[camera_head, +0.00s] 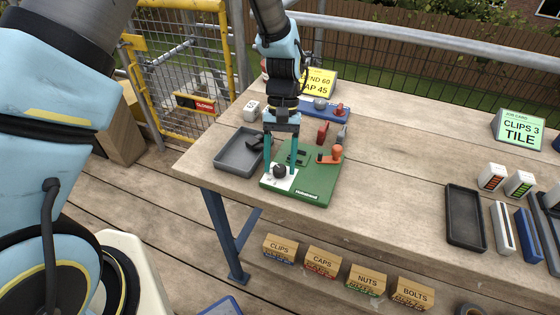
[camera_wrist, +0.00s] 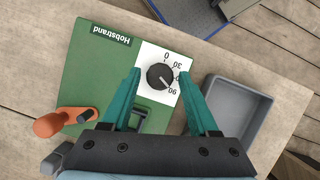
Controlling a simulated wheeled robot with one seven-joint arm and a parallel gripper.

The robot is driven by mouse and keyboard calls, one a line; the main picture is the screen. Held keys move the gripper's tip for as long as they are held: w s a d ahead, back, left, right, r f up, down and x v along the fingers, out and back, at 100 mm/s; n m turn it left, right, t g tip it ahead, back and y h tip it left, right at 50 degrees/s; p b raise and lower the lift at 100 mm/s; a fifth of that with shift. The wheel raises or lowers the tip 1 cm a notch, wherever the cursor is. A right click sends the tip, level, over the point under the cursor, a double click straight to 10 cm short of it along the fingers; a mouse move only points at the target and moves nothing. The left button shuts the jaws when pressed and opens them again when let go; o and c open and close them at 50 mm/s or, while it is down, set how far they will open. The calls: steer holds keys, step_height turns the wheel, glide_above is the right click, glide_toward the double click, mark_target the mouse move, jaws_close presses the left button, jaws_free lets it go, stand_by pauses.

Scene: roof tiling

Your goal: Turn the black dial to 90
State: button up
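The black dial (camera_wrist: 160,76) sits on a white plate with a scale at a corner of the green Hobstrand board (camera_wrist: 92,75). In the wrist view 0, 30 and 90 can be read around it; the mark between 30 and 90 is partly covered by a finger. In the head view my gripper (camera_head: 281,174) points down at the dial (camera_head: 279,171) near the board's front left corner.
An orange-handled lever (camera_wrist: 62,122) stands on the board. A grey tray (camera_head: 240,150) lies close on the left. A blue tool (camera_head: 322,106) and yellow sign (camera_head: 318,83) are behind. The table's front edge is close to the board; bare wood lies to the right.

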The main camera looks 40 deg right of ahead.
steer(key=shift+o, duration=0.7)
steer(key=b+v, duration=0.3)
steer(key=v, duration=0.7)
steer(key=shift+r, duration=0.35)
steer(key=shift+w, duration=0.15)
steer(key=w+a+r+n+t+h, duration=0.1)
steer(key=w+a+n, duration=0.1)
steer(key=w+a, duration=0.45)
steer(key=w+a+r+n+h, duration=0.1)
steer(key=w+a, duration=0.3)
steer(key=a, duration=0.5)
steer(key=s+a+n+t+h, duration=0.1)
steer(key=a+n+t, duration=0.2)
steer(key=a, duration=1.9)
steer(key=shift+s+a+r+n+t, duration=0.2)
steer(key=shift+a+r+n+t, duration=0.2)
steer(key=shift+n, duration=0.2)
